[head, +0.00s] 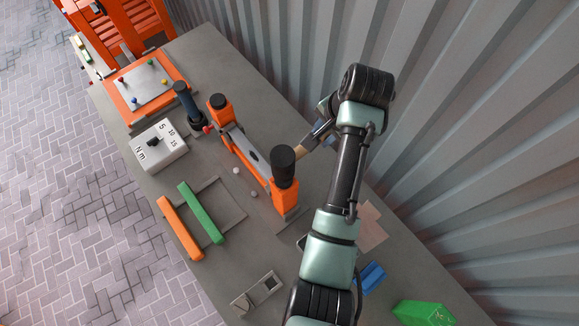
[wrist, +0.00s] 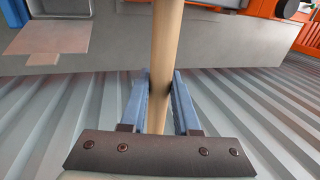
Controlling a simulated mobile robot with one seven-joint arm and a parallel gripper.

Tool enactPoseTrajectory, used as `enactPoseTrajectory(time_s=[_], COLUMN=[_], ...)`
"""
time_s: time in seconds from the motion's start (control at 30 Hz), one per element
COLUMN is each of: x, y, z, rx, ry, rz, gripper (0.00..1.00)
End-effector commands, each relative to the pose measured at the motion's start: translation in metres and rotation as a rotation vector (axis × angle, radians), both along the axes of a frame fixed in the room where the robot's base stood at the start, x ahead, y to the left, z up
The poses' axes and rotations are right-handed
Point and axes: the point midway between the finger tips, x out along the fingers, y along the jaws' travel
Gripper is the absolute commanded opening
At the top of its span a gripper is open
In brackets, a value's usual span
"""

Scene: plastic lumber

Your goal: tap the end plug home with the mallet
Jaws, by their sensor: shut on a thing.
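My gripper (head: 325,130) is shut on the pale wooden handle (head: 305,148) of the mallet. In the wrist view the handle (wrist: 165,60) runs between the two blue fingers and out of the top edge. The black mallet head (head: 283,158) appears over the near orange block (head: 286,196) in the head view; whether they touch I cannot tell. A grey profile (head: 246,150) lies between this block and the far orange block (head: 219,112). I cannot pick out the end plug for certain; the mallet head may hide it.
A torque box (head: 158,148), a dark upright tool (head: 187,102) and an orange-edged board (head: 143,85) stand farther left. A green box (head: 422,313) sits at the lower right. A corrugated wall (head: 450,120) borders the bench.

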Motion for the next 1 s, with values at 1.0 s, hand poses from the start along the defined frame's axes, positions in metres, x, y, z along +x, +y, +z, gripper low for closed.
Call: enactPoseTrajectory(time_s=[1.0], x=[0.0], y=[0.0], z=[-0.044], rx=[-0.001], ry=[0.001], rz=[0.001], gripper=[0.0])
